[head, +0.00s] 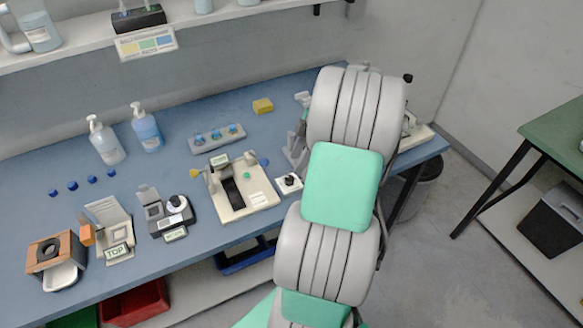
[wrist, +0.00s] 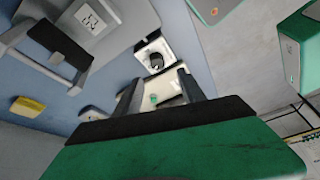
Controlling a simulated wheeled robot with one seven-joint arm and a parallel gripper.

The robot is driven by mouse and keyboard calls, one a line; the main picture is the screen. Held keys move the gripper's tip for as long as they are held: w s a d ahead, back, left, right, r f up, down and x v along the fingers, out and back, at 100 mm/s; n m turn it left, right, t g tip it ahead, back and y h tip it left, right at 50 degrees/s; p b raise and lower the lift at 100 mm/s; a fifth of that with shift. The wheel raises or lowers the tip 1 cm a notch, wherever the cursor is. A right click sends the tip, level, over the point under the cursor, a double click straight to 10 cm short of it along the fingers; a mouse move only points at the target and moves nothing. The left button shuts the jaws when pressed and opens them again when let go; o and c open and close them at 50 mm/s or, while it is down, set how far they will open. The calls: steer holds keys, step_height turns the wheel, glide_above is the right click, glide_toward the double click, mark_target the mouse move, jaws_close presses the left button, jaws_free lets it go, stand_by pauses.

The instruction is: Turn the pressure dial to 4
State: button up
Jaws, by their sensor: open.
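A small white block with a round black knob (head: 289,181) stands on the blue bench, just right of the beige device with a green button. It looks like the pressure dial; its marks are too small to read. In the wrist view the black knob (wrist: 156,60) shows on its white block, just beyond the fingertips. My gripper (wrist: 160,75) is open, with its two dark fingers apart and nothing between them touching. In the head view my arm hides the gripper. Another black knob (head: 175,201) sits on a dark grey device further left.
The beige device (head: 237,187) stands close left of the white block and shows between my fingers in the wrist view. A green table (head: 560,140) is at right.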

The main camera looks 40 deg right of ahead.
mark_target(290, 178)
steer(key=shift+n, duration=0.5)
steer(key=x, duration=0.5)
steer(key=p+x, duration=0.1)
steer(key=x, duration=0.1)
steer(key=shift+d+f, duration=0.3)
jaws_close()
